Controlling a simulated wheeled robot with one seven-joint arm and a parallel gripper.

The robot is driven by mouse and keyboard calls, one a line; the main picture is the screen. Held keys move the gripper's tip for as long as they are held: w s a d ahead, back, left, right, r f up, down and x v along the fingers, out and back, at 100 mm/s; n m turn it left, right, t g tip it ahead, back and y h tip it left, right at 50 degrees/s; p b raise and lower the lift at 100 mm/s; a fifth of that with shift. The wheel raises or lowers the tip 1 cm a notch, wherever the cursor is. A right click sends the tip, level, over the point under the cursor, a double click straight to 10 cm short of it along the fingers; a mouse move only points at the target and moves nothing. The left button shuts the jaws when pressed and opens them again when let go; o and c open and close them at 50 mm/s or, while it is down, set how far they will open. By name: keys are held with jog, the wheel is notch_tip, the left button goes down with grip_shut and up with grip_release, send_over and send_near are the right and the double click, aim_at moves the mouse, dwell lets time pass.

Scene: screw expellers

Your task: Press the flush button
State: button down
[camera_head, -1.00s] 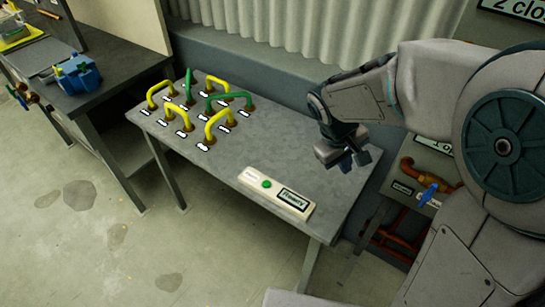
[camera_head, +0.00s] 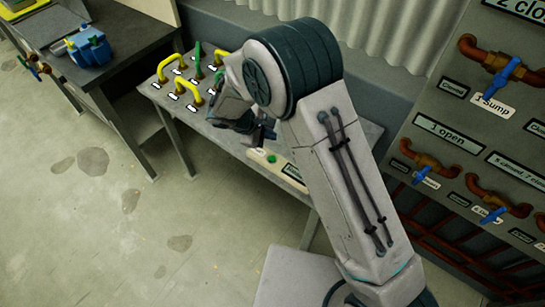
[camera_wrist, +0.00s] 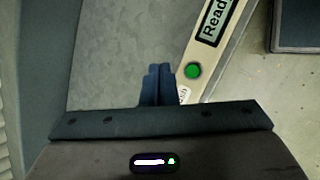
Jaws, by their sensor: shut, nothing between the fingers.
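The green flush button (camera_head: 271,158) sits on a pale narrow panel (camera_head: 257,153) on the grey table, partly covered by my arm in the head view. In the wrist view the green button (camera_wrist: 193,71) is round and lies just right of my fingertips. The panel (camera_wrist: 214,68) runs diagonally there, with a label (camera_wrist: 214,22) starting "Read". My gripper (camera_wrist: 158,68) is shut and empty, its tips over the bare tabletop beside the panel. In the head view my gripper (camera_head: 267,131) is just behind the button. I cannot tell the height of the tips above the table.
Yellow and green handles (camera_head: 184,88) stand at the table's (camera_head: 208,131) left end. A dark workbench (camera_head: 120,50) with a blue vise (camera_head: 88,47) is at upper left. A board with pipes and blue valves (camera_head: 430,165) is at right. The front floor is open.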

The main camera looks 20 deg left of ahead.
jog(key=b, duration=0.4)
send_over(270, 159)
notch_tip(270, 159, down, 8)
jog(key=shift+r, duration=0.1)
jog(key=shift+f+b, duration=0.5)
jog(key=shift+f, duration=0.05)
jog(key=shift+f, duration=0.15)
dwell(1.5)
jog(key=shift+f+b, duration=0.25)
jog(key=shift+b, duration=0.4)
jog(key=shift+f+b, duration=0.4)
jog(key=shift+b, duration=0.1)
dwell(0.4)
dwell(0.3)
jog(key=shift+r+p, duration=0.3)
jog(key=shift+r, duration=0.55)
